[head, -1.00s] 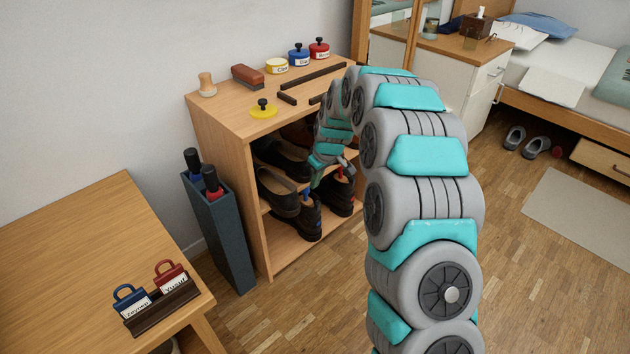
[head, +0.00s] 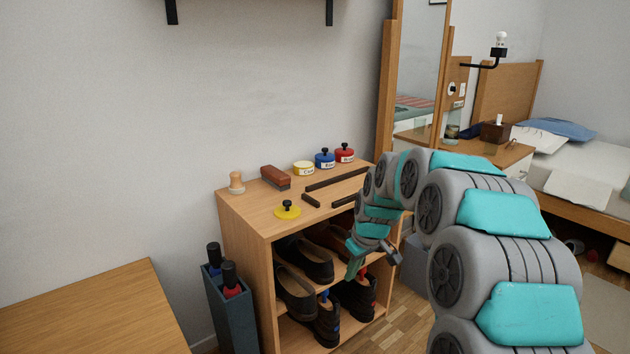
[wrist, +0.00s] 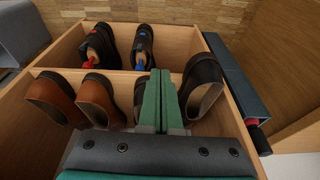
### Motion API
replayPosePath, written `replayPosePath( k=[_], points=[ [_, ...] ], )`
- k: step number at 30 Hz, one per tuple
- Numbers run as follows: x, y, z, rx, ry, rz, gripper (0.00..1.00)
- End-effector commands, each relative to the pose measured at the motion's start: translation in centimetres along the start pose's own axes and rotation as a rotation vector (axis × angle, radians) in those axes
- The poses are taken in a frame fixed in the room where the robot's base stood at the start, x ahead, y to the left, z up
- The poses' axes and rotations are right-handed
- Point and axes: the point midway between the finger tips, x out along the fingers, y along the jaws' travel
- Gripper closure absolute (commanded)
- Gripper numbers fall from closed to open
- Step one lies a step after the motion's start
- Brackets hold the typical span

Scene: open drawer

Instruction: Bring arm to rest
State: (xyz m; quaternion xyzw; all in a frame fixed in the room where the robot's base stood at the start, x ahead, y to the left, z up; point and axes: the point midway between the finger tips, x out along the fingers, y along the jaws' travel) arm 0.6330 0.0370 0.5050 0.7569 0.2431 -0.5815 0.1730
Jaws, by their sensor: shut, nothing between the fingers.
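My arm reaches from the lower right of the head view toward the front of the wooden shoe cabinet (head: 260,226). Dark shoes (head: 304,260) and brown shoes (wrist: 97,96) stand on the upper shelf, and black shoes (wrist: 143,45) with red and blue inserts stand on the lower one.
A dark umbrella bin (head: 232,310) stands left of the cabinet. A bare table (head: 90,312) is at lower left.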

Motion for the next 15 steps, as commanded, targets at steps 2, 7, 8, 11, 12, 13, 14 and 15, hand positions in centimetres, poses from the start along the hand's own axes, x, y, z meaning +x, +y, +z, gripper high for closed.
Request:
replayPosePath(
  k=[2,7,8,11,12,13,14,15],
  points=[
    [-2.4,-1.5,1.4,0.024,-0.013,-0.004,1.0],
    [-6.3,-5.5,6.1,0.102,-0.076,-0.021,1.0],
    [-6.9,-6.2,7.0,0.118,-0.088,-0.023,1.0],
    [-9.0,-8.4,10.0,0.168,-0.125,-0.024,1.0],
    [-9.7,-9.3,11.3,0.189,-0.141,-0.024,1.0],
    [-10.2,-9.9,12.3,0.204,-0.152,-0.022,1.0],
    [-10.9,-10.5,13.2,0.221,-0.162,-0.02,1.0],
    [-11.5,-11.3,14.6,0.243,-0.181,-0.019,1.0]
  ],
)
